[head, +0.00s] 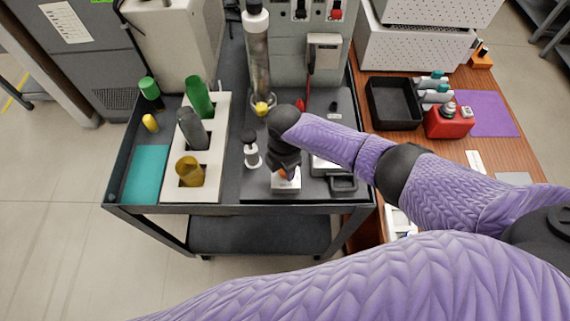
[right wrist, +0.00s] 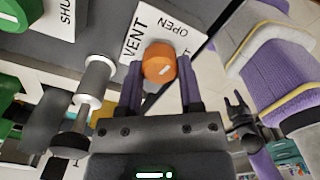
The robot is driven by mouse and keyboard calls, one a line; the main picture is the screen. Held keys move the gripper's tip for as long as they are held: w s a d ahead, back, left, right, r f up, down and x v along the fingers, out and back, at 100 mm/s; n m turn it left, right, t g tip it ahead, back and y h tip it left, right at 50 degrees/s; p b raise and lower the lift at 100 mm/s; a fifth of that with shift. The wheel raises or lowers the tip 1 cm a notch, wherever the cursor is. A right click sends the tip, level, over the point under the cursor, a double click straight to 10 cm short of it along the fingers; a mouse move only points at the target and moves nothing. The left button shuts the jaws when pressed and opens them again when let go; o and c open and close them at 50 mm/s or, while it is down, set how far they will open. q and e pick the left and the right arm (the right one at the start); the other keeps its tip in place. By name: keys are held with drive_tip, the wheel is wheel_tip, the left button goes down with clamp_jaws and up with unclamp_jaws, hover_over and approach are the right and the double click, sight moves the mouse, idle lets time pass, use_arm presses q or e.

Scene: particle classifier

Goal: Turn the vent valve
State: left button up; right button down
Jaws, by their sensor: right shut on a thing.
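The vent valve has an orange knob (right wrist: 158,66) with a white mark, on a white plate (right wrist: 131,47) lettered VENT and OPEN. In the head view a bit of the orange knob (head: 284,174) shows above the white plate (head: 287,185), mostly hidden by my right wrist. My right gripper (right wrist: 160,80) is around the knob, one finger on each side, shut on it. It also shows in the head view (head: 285,163), pointing down. A dark gripper-like shape (right wrist: 240,113), probably my left gripper, is small at the right of the wrist view; its jaws are unclear.
A clear column (head: 258,60) and a grey valve-like post (head: 251,150) stand left of my right gripper. A white rack (head: 206,168) holds green, grey and yellow containers. A black tray (head: 394,103) and red holder (head: 449,124) are on the wooden table at right.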

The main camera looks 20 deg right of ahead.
drive_tip(key=shift+n, duration=0.8)
use_arm(q)
drive_tip(key=shift+a, duration=0.5)
use_arm(e)
drive_tip(key=shift+n, duration=0.4)
use_arm(q)
drive_tip(key=shift+d, duration=0.2)
drive_tip(key=shift+d, duration=0.3)
use_arm(e)
drive_tip(key=shift+c, duration=1.2)
unclamp_jaws()
use_arm(q)
drive_tip(key=shift+w+d+r+p, duration=0.1)
drive_tip(key=shift+r+p, duration=0.75)
drive_tip(key=shift+w+d+r+p, duration=0.1)
drive_tip(key=shift+r+p, duration=0.7)
drive_tip(key=shift+p, duration=0.05)
use_arm(e)
wheel_tip(320, 180, up, 10)
